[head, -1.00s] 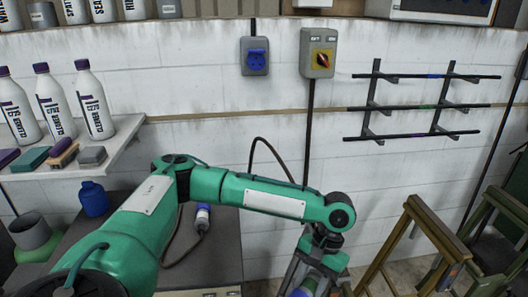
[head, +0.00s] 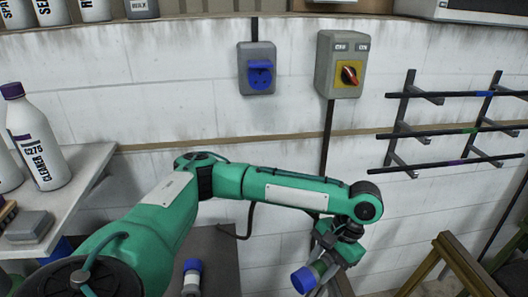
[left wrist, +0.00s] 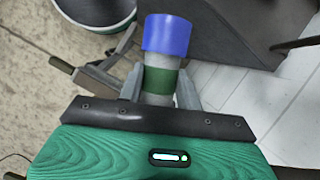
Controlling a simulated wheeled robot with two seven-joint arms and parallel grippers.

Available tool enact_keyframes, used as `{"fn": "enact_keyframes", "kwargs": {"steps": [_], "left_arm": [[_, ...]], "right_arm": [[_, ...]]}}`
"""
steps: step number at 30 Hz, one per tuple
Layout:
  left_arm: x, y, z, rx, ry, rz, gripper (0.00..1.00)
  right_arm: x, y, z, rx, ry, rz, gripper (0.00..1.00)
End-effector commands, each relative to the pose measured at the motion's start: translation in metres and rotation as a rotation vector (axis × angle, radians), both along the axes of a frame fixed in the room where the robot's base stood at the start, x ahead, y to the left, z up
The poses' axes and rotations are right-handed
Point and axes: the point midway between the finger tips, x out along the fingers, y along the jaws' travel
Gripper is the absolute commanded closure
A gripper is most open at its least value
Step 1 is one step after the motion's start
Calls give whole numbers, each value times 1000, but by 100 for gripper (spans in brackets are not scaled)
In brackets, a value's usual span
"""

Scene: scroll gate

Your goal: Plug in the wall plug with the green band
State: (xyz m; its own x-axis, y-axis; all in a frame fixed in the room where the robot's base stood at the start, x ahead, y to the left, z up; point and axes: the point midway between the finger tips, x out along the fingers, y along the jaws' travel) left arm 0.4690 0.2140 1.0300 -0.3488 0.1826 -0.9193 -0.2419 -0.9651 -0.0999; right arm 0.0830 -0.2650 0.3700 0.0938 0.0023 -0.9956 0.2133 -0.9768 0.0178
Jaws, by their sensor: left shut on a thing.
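My left gripper (head: 326,262) is shut on the wall plug (head: 304,280) with the green band, low in the head view. In the left wrist view the plug (left wrist: 166,35) has a blue end, a grey body and a green band between the fingers (left wrist: 160,84). Its blue end points away from the gripper. A grey wall socket (head: 243,78) with a blue face is on the wall, up and to the left of the gripper and well apart from the plug. My right gripper is not in view.
A grey switch box (head: 341,52) with a red knob is right of the socket. Rods on a wall rack (head: 405,110) are at the right. Another blue-ended plug (head: 192,277) is on the dark bench (head: 222,250). A shelf (head: 85,170) with bottles is at the left.

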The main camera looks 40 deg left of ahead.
Motion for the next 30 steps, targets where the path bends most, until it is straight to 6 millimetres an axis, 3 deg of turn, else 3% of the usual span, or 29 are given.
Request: {"fn": "enact_keyframes", "kwargs": {"steps": [3, 8, 14, 30], "left_arm": [[6, 5, 23, 44, -17, -114, 100], [9, 11, 36, 73, -29, -195, 100], [16, 26, 67, 133, -65, -391, 100], [25, 91, 162, 260, -260, -1065, 100]], "right_arm": [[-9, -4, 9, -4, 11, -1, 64], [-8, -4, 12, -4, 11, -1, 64], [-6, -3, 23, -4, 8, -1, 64], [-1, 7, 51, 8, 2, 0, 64]]}}
